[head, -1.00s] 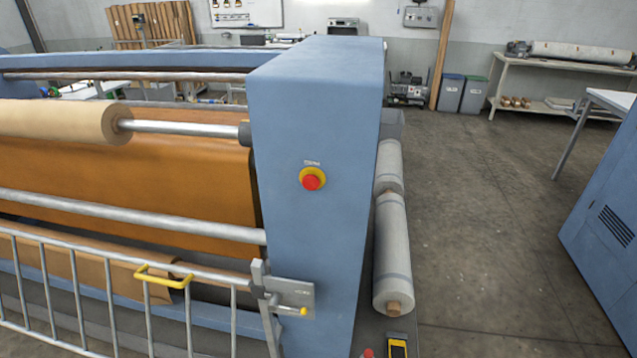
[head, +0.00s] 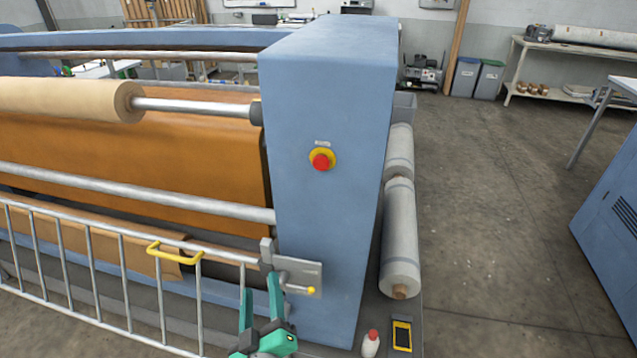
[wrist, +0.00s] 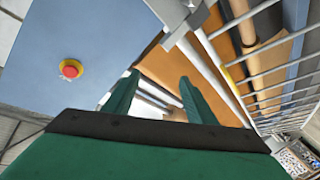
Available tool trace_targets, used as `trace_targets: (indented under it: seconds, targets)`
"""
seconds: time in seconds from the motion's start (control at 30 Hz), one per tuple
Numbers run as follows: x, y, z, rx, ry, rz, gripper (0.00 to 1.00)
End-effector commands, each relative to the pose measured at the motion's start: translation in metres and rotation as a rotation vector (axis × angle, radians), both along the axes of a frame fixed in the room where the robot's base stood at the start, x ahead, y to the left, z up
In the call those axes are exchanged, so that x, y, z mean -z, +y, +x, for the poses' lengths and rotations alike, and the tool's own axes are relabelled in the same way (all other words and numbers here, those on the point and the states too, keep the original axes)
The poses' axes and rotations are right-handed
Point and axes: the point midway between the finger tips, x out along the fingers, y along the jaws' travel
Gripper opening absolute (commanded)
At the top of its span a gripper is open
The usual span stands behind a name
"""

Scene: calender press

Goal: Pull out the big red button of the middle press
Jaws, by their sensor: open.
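The big red button (head: 320,162) sits in a yellow ring on the front face of the blue press column (head: 322,240). A small label is above it. In the wrist view the button (wrist: 70,69) shows at the left, on the blue face. My gripper (head: 261,292) is at the bottom of the head view, below and left of the button, in front of the gate latch. In the wrist view my gripper (wrist: 157,92) has its two green fingers spread apart, with nothing between them. The button is clear of both fingers.
A barred gate (head: 125,275) with a yellow handle (head: 172,251) closes off the press at left. Its latch plate (head: 302,275) is fixed near the column, close to my gripper. A white bottle (head: 370,345) and a yellow device (head: 402,336) are at the column's foot. Open floor lies right.

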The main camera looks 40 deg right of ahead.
Motion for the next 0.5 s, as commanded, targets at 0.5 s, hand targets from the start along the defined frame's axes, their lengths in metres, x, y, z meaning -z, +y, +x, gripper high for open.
trace_targets:
  seconds: [0.5]
  targets:
    - [-0.162, -0.110, 0.015, 0.335, -0.026, -0.098, 0.51]
